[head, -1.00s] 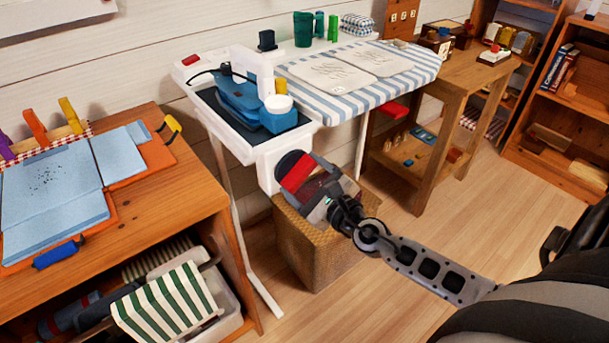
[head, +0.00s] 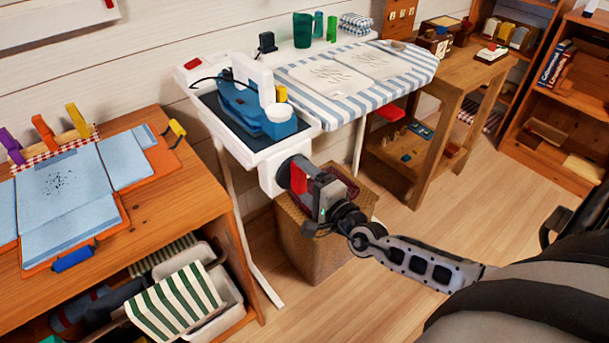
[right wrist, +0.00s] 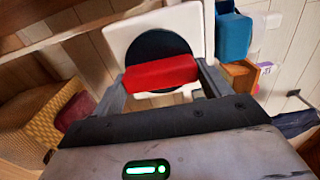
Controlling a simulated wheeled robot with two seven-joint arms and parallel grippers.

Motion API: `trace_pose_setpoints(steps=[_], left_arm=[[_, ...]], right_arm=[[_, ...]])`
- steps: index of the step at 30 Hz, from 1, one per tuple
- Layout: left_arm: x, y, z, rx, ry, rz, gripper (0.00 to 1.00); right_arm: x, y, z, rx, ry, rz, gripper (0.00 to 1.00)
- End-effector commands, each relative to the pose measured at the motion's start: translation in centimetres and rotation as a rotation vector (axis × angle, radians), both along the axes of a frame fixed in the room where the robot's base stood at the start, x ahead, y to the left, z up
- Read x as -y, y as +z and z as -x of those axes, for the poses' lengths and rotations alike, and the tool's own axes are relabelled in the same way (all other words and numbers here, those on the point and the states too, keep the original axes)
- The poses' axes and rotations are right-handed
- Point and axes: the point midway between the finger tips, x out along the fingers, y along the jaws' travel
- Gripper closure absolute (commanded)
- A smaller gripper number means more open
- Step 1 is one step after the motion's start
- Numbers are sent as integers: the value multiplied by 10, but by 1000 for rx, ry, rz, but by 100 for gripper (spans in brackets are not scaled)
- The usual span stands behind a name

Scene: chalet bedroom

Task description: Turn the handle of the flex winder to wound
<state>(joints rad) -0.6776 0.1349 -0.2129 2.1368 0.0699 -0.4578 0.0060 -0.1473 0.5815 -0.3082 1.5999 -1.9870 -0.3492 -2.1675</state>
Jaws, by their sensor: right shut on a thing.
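The flex winder is a white box (head: 268,179) on the near end of the ironing board, with a dark round disc (right wrist: 160,48) on its face. Its red handle (head: 298,179) crosses the disc; in the right wrist view the red handle (right wrist: 160,74) lies nearly level between the fingers. My right gripper (head: 303,183) is shut on the handle, a finger on each end in the wrist view (right wrist: 163,80). My left gripper is not in view.
The ironing board (head: 312,124) carries a blue iron (head: 240,105) just above the winder. A wicker basket (head: 310,245) stands below my right gripper. A wooden cabinet (head: 190,205) is at left. Floor is free at right.

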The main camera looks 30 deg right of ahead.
Motion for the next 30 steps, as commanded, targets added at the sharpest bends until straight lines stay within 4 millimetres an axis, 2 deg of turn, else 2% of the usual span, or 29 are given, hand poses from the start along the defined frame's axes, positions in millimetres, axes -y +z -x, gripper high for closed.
trace_pose_setpoints(steps=[18, 30], left_arm=[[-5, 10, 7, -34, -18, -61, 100], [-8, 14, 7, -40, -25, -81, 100]], right_arm=[[0, 3, 1, 43, -1, 581, 46], [0, 2, 0, 65, -1, 863, 46]])
